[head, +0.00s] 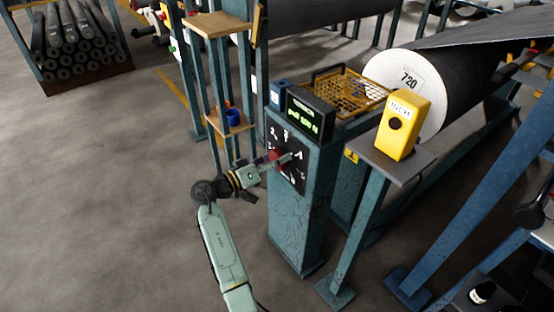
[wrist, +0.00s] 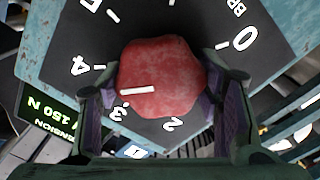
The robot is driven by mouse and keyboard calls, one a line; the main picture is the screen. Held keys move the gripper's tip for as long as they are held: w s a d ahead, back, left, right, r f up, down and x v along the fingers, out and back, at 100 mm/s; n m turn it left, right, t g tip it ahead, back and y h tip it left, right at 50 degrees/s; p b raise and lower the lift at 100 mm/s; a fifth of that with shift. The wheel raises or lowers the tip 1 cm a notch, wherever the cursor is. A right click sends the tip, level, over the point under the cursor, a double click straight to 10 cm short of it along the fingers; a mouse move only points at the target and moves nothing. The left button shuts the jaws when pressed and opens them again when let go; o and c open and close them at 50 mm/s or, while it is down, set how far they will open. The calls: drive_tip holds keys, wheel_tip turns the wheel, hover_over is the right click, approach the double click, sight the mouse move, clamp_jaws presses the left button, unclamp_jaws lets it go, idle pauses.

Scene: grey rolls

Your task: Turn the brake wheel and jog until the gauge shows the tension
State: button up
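The brake wheel (wrist: 163,78) is a red, rounded knob on a dark dial with white numerals. It also shows in the head view (head: 275,157), partly behind my gripper. Its white mark points near the 3 in the wrist view. My gripper (head: 268,161) is at the dial, with one finger on each side of the wheel (wrist: 161,88); I cannot tell whether both fingers touch it. The yellow jog box (head: 403,125), labelled INCH, has a black button.
The teal cabinet (head: 299,220) carries dial and gauge. The INCH box stands on a post (head: 357,235) to the right. Behind are a yellow mesh guard (head: 345,92) and a big roll marked 720 (head: 409,78). A shelf rack (head: 222,75) stands left. Floor at left is clear.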

drive_tip(key=o, duration=0.4)
drive_tip(key=shift+o, duration=0.2)
drive_tip(key=v, duration=1.2)
